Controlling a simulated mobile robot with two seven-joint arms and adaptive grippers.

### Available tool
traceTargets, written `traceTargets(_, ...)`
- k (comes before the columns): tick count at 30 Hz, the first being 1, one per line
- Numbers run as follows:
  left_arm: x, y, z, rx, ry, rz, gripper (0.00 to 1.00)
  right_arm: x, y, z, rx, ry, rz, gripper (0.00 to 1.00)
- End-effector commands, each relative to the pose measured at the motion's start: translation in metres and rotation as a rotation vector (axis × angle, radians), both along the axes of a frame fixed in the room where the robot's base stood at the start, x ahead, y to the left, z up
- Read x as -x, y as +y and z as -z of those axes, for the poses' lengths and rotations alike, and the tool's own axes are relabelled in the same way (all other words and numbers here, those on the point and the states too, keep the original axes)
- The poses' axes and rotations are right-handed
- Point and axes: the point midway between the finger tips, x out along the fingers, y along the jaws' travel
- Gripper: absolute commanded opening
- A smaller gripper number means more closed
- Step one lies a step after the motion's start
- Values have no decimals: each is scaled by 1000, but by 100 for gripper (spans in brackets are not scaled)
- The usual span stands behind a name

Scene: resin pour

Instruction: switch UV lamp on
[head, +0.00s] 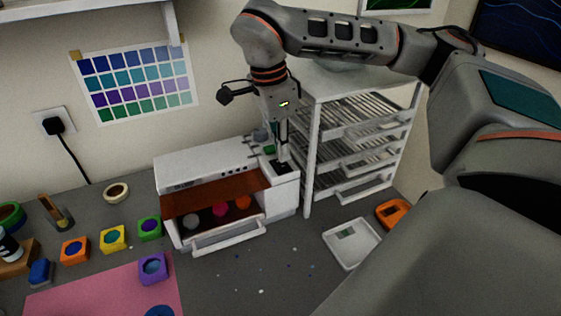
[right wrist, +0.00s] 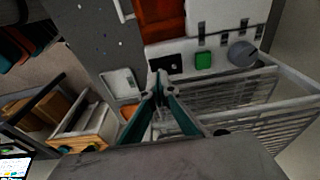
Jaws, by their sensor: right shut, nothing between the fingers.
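The UV lamp is a white box (head: 205,158) with a tinted amber front cover (head: 215,197); several coloured pieces show inside. On its right end is a control strip with a black switch plate (head: 281,168), a green button (head: 269,149) and a grey knob (head: 260,134). The right wrist view also shows the black plate (right wrist: 165,62), green button (right wrist: 203,60) and grey knob (right wrist: 242,54). My right gripper (head: 283,158) is shut and empty, pointing down at the black plate. Whether its tips (right wrist: 158,77) touch it I cannot tell. My left gripper is not in view.
A white rack with wire shelves (head: 312,150) stands close to the right of the lamp. A white scale (head: 351,243) and an orange mould (head: 393,213) lie in front of the rack. Coloured moulds (head: 113,238) and a pink mat (head: 100,290) are at the left.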

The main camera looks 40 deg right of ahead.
Motion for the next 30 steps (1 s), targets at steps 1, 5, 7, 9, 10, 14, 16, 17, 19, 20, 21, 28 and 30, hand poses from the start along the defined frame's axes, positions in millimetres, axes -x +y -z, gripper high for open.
traceTargets(1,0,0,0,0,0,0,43,0,0,0,0,0,0,0)
traceTargets(5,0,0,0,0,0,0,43,0,0,0,0,0,0,0)
traceTargets(7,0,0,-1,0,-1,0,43,0,0,0,0,0,0,0)
traceTargets(9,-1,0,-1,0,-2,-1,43,0,0,1,0,0,0,0)
traceTargets(10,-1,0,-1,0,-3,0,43,0,0,1,0,0,0,0)
traceTargets(14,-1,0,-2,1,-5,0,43,0,0,3,0,0,0,0)
traceTargets(16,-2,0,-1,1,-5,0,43,0,0,4,0,0,0,0)
traceTargets(17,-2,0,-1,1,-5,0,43,0,0,4,0,0,0,0)
traceTargets(19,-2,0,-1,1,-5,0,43,0,0,5,0,0,0,0)
traceTargets(20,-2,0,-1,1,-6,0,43,0,0,5,0,0,0,0)
traceTargets(21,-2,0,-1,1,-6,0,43,0,0,6,0,0,0,0)
traceTargets(28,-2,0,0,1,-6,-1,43,0,0,9,0,0,-1,0)
traceTargets(30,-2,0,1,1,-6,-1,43,0,0,10,0,0,-1,0)
